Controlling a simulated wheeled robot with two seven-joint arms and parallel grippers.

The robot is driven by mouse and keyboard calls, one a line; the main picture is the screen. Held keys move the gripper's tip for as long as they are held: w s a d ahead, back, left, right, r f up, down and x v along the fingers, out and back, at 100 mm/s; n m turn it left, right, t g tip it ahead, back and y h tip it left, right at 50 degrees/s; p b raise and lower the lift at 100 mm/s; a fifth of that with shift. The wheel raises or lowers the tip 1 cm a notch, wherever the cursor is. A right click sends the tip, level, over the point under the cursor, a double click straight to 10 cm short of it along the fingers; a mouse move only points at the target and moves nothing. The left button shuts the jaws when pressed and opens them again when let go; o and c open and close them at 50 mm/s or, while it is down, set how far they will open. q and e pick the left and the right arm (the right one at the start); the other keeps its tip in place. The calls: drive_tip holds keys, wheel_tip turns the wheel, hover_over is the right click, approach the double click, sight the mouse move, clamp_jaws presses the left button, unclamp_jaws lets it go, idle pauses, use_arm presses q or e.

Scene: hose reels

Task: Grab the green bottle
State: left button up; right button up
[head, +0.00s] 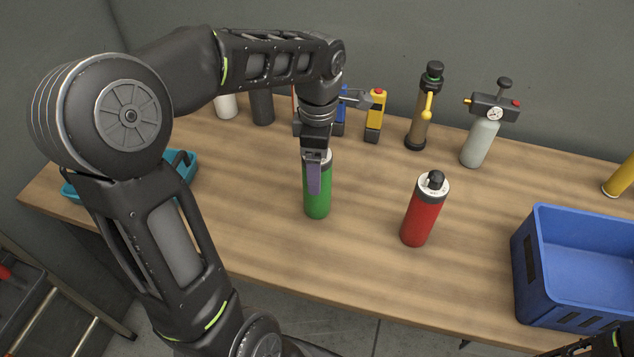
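The green bottle (318,203) stands upright on the wooden table, left of the red bottle. My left gripper (314,178) points down at its upper part from above. One grey-purple finger shows in front of the bottle's near side; the other finger is hidden. The bottle's top is mostly covered by the gripper, and I cannot tell whether the fingers press on it. A dark piece of my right arm or gripper (598,343) shows at the bottom right corner, too cut off to read its fingers.
A red bottle (424,212) stands to the right on the wooden table (365,255). A blue crate (565,303) is at the right and a teal tray (186,171) at the left. A grey bottle with a gauge (480,142), a brown cylinder (419,118) and a yellow tool (375,118) stand behind.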

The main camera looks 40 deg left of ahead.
use_arm(q)
drive_tip(key=shift+c, duration=0.3)
clamp_jaws()
idle(0.6)
